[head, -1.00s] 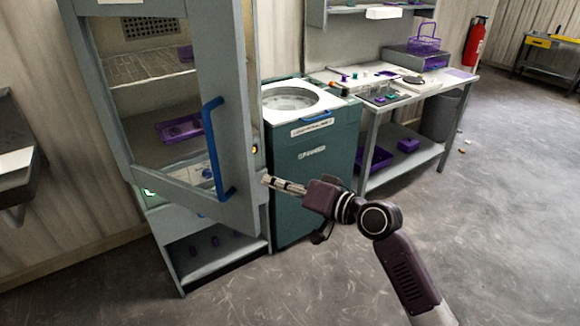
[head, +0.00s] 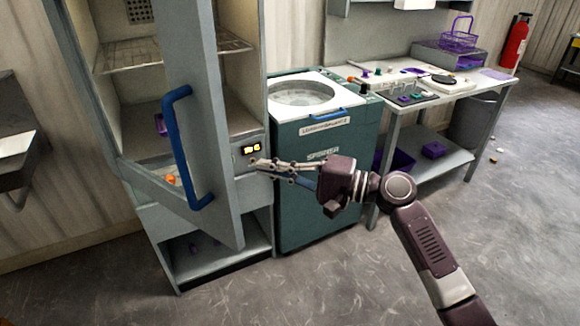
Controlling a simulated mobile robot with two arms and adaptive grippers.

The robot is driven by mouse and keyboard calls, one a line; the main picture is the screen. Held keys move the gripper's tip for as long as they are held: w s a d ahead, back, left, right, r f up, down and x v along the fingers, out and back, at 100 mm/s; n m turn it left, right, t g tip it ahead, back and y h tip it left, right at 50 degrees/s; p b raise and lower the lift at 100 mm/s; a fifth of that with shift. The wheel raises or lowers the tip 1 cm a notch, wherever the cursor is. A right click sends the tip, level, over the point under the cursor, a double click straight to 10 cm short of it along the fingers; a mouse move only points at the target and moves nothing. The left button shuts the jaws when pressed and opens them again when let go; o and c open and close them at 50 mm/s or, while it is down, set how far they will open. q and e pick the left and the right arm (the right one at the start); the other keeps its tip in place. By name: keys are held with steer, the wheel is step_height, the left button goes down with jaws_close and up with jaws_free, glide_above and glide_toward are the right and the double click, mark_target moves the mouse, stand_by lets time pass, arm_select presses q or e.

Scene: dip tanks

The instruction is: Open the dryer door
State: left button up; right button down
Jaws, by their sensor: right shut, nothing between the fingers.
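The dryer (head: 264,215) is a tall grey cabinet at the left of the head view. Its glass-panelled door (head: 208,130) stands partly open, swung out toward me, with a blue bar handle (head: 174,150) on its front. A wire shelf (head: 140,54) and a purple item (head: 161,124) show inside. My right gripper (head: 256,163) is shut and empty, in front of the cabinet's right side, to the right of the door and apart from the handle. My left gripper is not in view.
A teal machine (head: 328,180) with a round lid stands right of the dryer. A workbench (head: 440,92) with several small items and a purple basket (head: 457,32) stands beyond it. A grey basin (head: 25,145) is at the far left. The floor in front is clear.

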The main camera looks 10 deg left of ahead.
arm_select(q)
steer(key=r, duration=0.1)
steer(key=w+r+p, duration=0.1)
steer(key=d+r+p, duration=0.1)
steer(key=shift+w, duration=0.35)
arm_select(e)
steer(key=s+a, duration=0.1)
steer(key=a, duration=0.1)
steer(key=s+a, duration=0.2)
steer(key=shift+a, duration=0.1)
arm_select(q)
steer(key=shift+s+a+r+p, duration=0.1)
steer(key=shift+p, duration=0.25)
arm_select(e)
steer(key=shift+s, duration=0.1)
